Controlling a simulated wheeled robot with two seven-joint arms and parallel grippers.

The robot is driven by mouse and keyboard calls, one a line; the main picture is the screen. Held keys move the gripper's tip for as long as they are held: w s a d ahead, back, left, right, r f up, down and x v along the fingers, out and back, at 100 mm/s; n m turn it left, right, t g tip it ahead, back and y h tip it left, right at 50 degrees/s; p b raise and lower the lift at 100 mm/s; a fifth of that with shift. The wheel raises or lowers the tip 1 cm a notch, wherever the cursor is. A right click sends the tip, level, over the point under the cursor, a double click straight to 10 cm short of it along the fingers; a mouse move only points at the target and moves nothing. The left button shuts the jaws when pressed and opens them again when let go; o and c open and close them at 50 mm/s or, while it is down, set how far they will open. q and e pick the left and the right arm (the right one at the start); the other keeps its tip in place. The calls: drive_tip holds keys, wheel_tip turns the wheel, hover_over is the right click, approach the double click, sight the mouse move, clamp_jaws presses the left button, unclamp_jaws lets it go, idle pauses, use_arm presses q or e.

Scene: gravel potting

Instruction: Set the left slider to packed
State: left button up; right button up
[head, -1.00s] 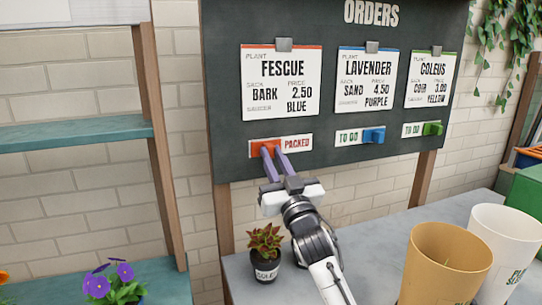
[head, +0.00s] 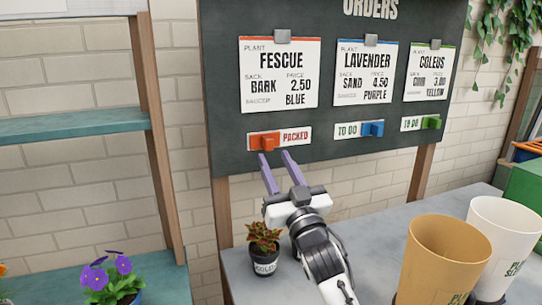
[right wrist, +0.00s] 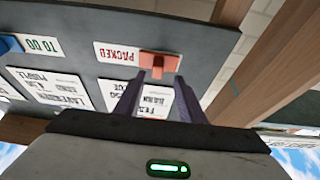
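The left slider (head: 264,142) is an orange-red block at the left end of its white strip under the FESCUE card. The word PACKED (head: 296,136) shows to its right. It also shows in the right wrist view (right wrist: 158,64), where the strip reads upside down. My right gripper (head: 274,157) is open, its two purple fingers apart, just below and in front of the slider. My left gripper is not in view.
The blue slider (head: 372,129) and green slider (head: 431,122) stand at the right of their strips, showing TO DO. A potted coleus (head: 264,250) stands below my right arm. A tan pot (head: 442,265) and white pot (head: 505,245) stand at the right.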

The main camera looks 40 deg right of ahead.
drive_tip(key=v, duration=0.5)
drive_tip(key=shift+s+a+f+b, duration=0.1)
drive_tip(key=shift+s+a+b, duration=0.1)
drive_tip(key=shift+s+b, duration=0.2)
